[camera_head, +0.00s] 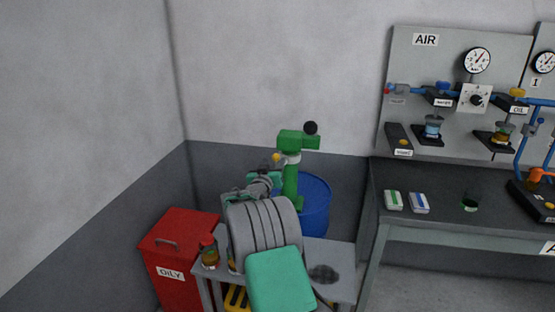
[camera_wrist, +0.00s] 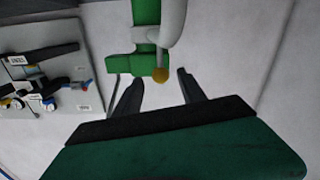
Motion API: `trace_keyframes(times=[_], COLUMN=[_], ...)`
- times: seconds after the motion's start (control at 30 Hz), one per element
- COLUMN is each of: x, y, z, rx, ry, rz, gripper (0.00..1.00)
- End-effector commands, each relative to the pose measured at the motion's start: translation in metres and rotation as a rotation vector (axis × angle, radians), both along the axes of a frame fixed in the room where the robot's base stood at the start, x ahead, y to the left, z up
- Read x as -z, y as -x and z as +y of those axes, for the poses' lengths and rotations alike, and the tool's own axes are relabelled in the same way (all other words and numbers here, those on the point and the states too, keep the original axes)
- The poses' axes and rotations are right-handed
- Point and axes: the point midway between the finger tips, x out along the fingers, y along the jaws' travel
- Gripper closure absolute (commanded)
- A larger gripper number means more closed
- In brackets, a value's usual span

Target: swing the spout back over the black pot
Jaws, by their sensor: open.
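The green pump (camera_head: 291,170) with a black ball on top stands at the blue drum (camera_head: 317,205). In the wrist view the green pump body (camera_wrist: 146,14) is at the top, with the pale grey curved spout (camera_wrist: 170,28) beside it. A yellow ball (camera_wrist: 160,75) shows near the spout; it also shows in the head view (camera_head: 276,157). My gripper (camera_wrist: 160,79) is open, its dark fingers either side of the yellow ball in the picture; contact is not clear. I cannot make out the black pot; a dark round patch (camera_head: 323,273) lies on the small grey table.
A red bin marked OILY (camera_head: 172,262) and a small amber bottle (camera_head: 209,251) are left of my arm. The workbench (camera_head: 430,218) and AIR panel (camera_head: 423,70) stand to the right. My arm hides part of the small table (camera_head: 342,255).

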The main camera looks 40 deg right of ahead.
Motion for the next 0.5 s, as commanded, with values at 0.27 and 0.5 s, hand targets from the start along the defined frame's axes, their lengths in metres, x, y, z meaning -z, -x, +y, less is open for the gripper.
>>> trace_keyframes(times=[0.27,0.5], x=[-0.003,-0.004], y=[-0.024,-0.045], z=[-0.035,-0.061], rx=[0.003,0.001], ry=[0.012,0.012], rz=[-0.008,-0.009], gripper=[0.52,0.52])
